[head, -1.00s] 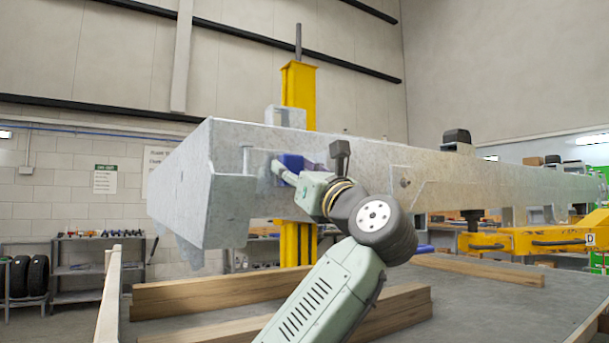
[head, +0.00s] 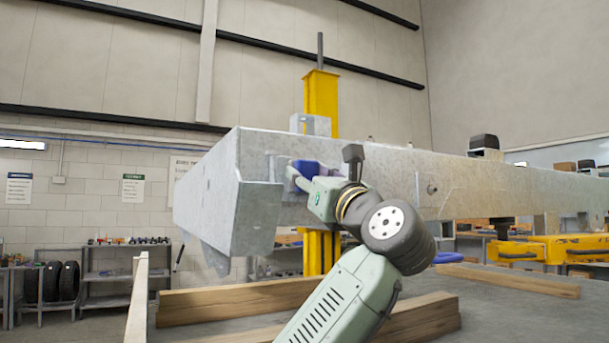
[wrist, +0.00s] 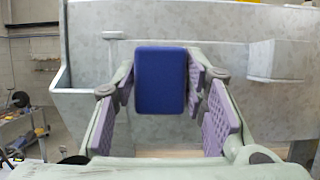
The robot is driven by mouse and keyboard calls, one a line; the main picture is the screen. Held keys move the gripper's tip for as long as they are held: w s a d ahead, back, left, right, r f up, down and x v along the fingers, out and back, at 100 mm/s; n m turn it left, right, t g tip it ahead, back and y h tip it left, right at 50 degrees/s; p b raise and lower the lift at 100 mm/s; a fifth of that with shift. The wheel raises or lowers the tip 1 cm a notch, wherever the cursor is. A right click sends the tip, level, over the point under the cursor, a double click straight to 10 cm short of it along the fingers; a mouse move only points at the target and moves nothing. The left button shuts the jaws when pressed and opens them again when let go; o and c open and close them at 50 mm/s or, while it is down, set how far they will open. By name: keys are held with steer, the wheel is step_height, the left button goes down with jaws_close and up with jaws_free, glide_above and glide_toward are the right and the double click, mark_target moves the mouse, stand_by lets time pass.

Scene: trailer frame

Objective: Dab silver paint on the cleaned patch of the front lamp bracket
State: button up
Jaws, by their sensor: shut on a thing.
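My gripper (wrist: 163,85) is shut on a blue block (wrist: 161,80), held between its purple-padded fingers. In the head view the blue block (head: 305,168) is partly covered by my gripper (head: 301,175), beside the front end of the grey galvanized trailer frame (head: 375,180). In the wrist view the frame's mottled side (wrist: 225,110) lies behind the block; I cannot tell whether they touch. A small ledge-like bracket (wrist: 114,36) shows left of the block, and a boxy bracket (wrist: 276,60) at its right. Which is the lamp bracket is unclear. I cannot make out a cleaned patch or silver paint.
A yellow post (head: 321,95) stands behind the frame. Timber beams (head: 235,298) lie on the grey surface below it. A yellow arm (head: 550,249) is at the right. Shelves with tyres (head: 62,281) stand at the back left.

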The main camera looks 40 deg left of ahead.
steer(key=shift+w+d+p, duration=0.8)
steer(key=shift+w+d, duration=0.25)
steer(key=shift+w, duration=1.65)
steer(key=shift+s+a+b, duration=0.35)
steer(key=shift+s+a, duration=0.05)
steer(key=shift+s, duration=0.7)
steer(key=shift+s+a+b, duration=0.35)
steer(key=shift+s+a, duration=0.1)
steer(key=shift+s, duration=0.65)
steer(key=shift+s+a+b, duration=0.35)
steer(key=shift+s+a, duration=0.05)
steer(key=shift+s, duration=0.7)
steer(key=s+d+b, duration=0.1)
steer(key=s+d, duration=0.1)
steer(key=d, duration=0.3)
steer(key=shift+s+d+b, duration=0.15)
steer(key=shift+d+b, duration=0.15)
steer(key=shift+b, duration=0.1)
steer(key=shift+d, duration=0.1)
steer(key=shift+s+d+b, duration=0.25)
steer(key=shift+s+d, duration=0.05)
steer(key=shift+d, duration=0.35)
steer(key=shift+s+d+b, duration=0.2)
steer(key=shift+s+d, duration=0.05)
steer(key=shift+d, duration=0.4)
